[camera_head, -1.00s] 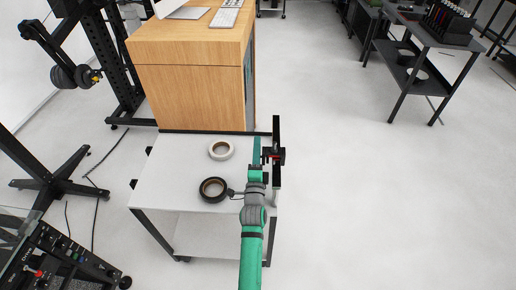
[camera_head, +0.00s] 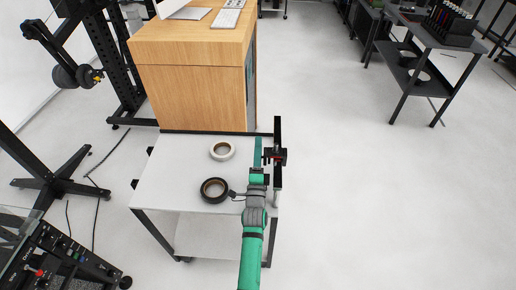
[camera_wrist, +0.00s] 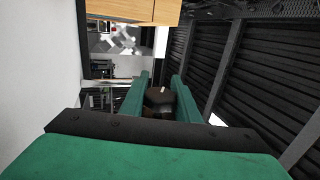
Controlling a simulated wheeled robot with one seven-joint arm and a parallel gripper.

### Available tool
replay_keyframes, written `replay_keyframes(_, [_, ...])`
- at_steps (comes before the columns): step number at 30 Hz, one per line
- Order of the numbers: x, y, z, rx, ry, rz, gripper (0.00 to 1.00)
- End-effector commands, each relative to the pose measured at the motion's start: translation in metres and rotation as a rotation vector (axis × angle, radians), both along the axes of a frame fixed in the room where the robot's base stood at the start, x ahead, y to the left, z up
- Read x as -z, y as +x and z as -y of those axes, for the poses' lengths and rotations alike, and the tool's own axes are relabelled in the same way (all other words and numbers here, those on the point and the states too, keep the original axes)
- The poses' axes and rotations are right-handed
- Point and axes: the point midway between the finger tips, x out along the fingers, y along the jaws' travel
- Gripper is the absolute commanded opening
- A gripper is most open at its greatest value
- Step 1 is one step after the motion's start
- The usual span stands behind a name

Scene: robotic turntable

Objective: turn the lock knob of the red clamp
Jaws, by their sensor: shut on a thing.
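The red clamp (camera_head: 279,156) is mounted on the black upright at the right edge of the white table. Only a small red and black part of it shows past my arm in the head view. My gripper (camera_head: 258,150) is at its left side. In the wrist view, the two green fingers of my gripper (camera_wrist: 160,100) stand on either side of a dark knob (camera_wrist: 159,99) and are shut on it. The clamp's red body is not clear in the wrist view.
A white tape roll (camera_head: 222,150) and a black tape roll (camera_head: 214,190) lie on the white table (camera_head: 170,165), left of my arm. A wooden cabinet (camera_head: 195,90) stands behind the table. The floor right of the table is clear.

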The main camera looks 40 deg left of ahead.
Motion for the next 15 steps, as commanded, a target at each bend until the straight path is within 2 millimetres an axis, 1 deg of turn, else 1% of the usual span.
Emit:
replay_keyframes(14, [-0.0010,-0.0011,-0.0003,0.000,0.010,0.014,0.06])
replay_keyframes(15, [-0.0010,-0.0014,-0.0007,0.000,0.010,0.014,0.34])
